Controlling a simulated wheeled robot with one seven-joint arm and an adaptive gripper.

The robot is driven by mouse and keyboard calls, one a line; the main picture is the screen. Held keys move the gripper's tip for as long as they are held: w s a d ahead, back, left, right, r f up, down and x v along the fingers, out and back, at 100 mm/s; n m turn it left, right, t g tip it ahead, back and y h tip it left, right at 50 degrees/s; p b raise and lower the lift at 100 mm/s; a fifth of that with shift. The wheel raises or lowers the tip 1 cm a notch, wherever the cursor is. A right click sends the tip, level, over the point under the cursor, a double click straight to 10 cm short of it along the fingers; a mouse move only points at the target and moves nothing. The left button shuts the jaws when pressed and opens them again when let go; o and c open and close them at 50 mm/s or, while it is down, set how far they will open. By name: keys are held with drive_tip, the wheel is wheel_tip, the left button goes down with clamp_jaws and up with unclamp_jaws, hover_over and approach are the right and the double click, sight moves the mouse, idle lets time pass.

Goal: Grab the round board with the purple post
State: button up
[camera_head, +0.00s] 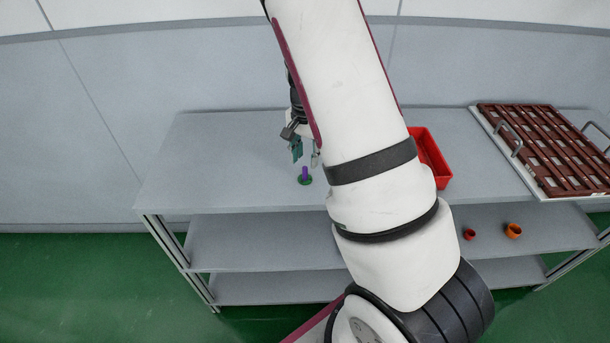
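The round board (305,181) is a small green disc lying on the grey table top, left of my arm. Its purple post (305,171) stands upright from the middle. My gripper (306,160) hangs just above the post, pointing down. Its fingers look spread apart, with the post below them and a small gap between. My arm crosses the middle of the view and hides part of the table to the right of the board.
A red bin (432,158) stands right of my arm, partly hidden by it. A brown slatted tray (550,147) with metal handles lies at the right end. The table's left part is clear.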

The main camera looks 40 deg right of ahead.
sight(305, 168)
drive_tip(key=shift+w+f+p, duration=0.2)
drive_tip(key=shift+f+p, duration=0.4)
drive_tip(key=shift+f, duration=2.25)
clamp_jaws()
